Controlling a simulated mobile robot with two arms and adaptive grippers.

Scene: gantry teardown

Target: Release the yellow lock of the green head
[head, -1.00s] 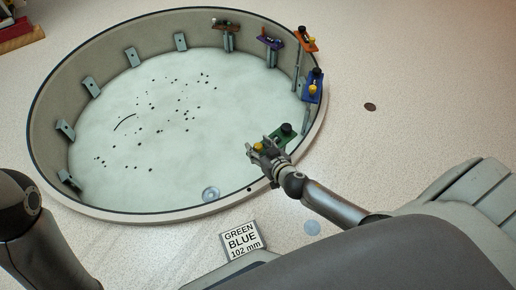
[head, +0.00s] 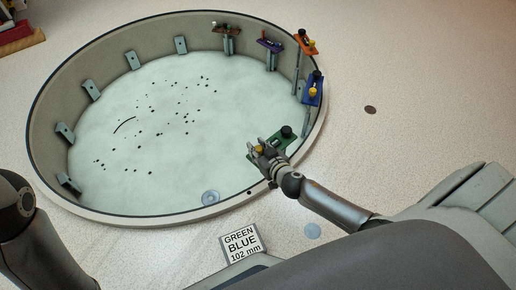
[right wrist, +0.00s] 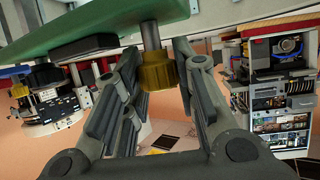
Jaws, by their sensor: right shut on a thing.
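The green head (head: 279,140) sits at the near right rim of the round basin. It carries a black knob (head: 286,131) and the yellow lock (head: 259,149). My right gripper (head: 262,153) is at the yellow lock. In the right wrist view, the underside of the green head (right wrist: 70,32) spans the top. The yellow lock (right wrist: 155,74) hangs below it on a dark stem, between my two fingers, and the gripper is shut on it. My left gripper is out of view.
The basin (head: 37,130) has a pale floor with scattered dark specks. A blue head (head: 313,88), an orange head (head: 305,42) and a purple head (head: 269,45) stand along its right rim. A sign (head: 241,243) reads GREEN BLUE 102 mm. The floor at right is mostly clear.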

